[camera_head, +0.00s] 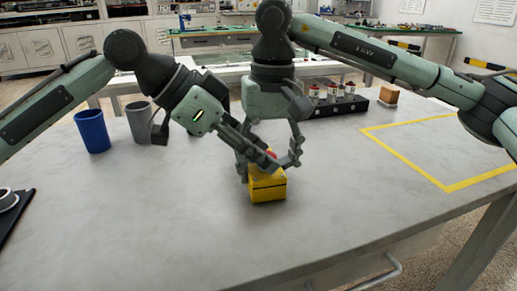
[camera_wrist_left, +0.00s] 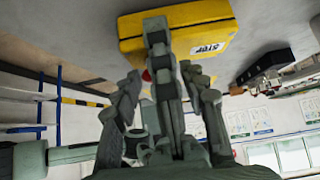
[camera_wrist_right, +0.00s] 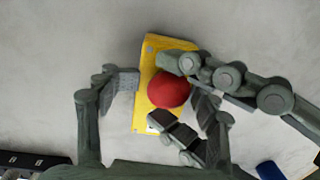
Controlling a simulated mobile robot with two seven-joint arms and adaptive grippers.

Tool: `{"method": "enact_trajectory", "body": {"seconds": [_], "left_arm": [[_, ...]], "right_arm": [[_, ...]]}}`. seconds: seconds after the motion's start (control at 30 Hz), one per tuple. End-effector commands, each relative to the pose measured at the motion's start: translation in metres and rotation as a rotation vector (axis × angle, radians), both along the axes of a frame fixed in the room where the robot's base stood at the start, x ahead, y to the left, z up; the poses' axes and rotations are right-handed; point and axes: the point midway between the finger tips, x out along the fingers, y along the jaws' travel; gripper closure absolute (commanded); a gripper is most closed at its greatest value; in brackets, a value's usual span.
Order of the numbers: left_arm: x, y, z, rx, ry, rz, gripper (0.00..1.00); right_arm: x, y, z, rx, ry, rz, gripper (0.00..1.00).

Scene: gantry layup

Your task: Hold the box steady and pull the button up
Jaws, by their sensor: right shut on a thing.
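The yellow box (camera_head: 268,191) stands on the grey table with a red button on top. In the right wrist view I look down on the box (camera_wrist_right: 156,52) and the round red button (camera_wrist_right: 169,90). In the left wrist view the box (camera_wrist_left: 207,35) shows a STOP label, and the button (camera_wrist_left: 147,75) is mostly hidden behind a finger. Contact with the button is unclear.
A blue cup (camera_head: 92,132) and a grey cup (camera_head: 139,122) stand at the left. A yellow taped outline (camera_head: 448,186) encloses free table at the right.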

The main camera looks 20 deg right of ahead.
Motion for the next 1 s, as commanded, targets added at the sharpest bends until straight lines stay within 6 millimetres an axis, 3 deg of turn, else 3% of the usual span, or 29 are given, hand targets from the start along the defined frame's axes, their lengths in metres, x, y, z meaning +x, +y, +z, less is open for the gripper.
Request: {"method": "enact_trajectory", "body": {"seconds": [0.1, 0.47, 1.0], "left_arm": [[0.0, 0.0, 0.0, 0.0, 0.001, -0.001, 0.43], [0.0, 0.005, 0.006, -0.001, 0.0, 0.0, 0.43], [0.002, 0.075, 0.075, 0.0, 0.001, 0.001, 0.43]], "right_arm": [[0.0, 0.0, 0.001, 0.0, -0.002, 0.0, 0.75], [0.0, 0.0, 0.001, 0.0, -0.002, 0.0, 0.75], [0.0, 0.0, 0.0, 0.0, -0.002, -0.001, 0.75]]}}
